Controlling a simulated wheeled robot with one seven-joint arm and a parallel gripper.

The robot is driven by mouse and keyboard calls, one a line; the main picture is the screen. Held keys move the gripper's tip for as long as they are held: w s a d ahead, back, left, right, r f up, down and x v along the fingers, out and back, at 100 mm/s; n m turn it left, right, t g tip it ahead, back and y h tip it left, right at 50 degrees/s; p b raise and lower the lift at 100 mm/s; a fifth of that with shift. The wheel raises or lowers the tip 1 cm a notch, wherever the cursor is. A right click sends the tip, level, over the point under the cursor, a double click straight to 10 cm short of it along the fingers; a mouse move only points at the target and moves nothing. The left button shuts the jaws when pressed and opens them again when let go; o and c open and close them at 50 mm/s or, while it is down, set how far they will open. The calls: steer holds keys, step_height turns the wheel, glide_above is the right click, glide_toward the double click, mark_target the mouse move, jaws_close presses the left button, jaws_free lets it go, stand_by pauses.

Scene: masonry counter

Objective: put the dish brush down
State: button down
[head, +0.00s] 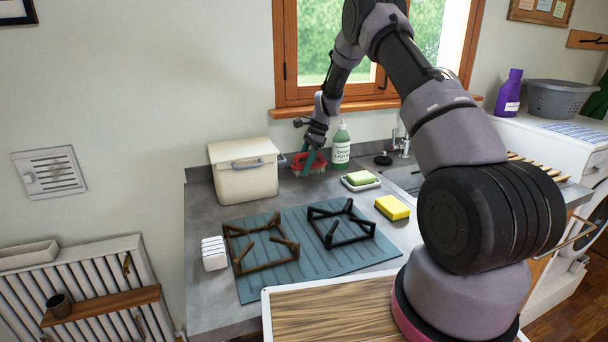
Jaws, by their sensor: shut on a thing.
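The dish brush (309,165) has red bristles and a teal part that rises between my gripper's fingers. My gripper (314,147) is shut on the brush and points down at the back of the grey counter. The brush is between the cream bin and the green soap bottle. The bristles look at or just above the counter; I cannot tell whether they touch it. My fingers hide part of the brush.
A cream bin (246,184) stands left of the brush, a green soap bottle (341,146) right of it. A soap dish (361,184), a yellow sponge (392,208) and a teal mat (312,271) with two dark pan grates lie in front. Bare counter (300,195) shows between.

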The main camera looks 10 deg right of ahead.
steer(key=shift+f, duration=1.65)
steer(key=shift+f, duration=0.15)
steer(key=shift+c, duration=0.6)
jaws_free()
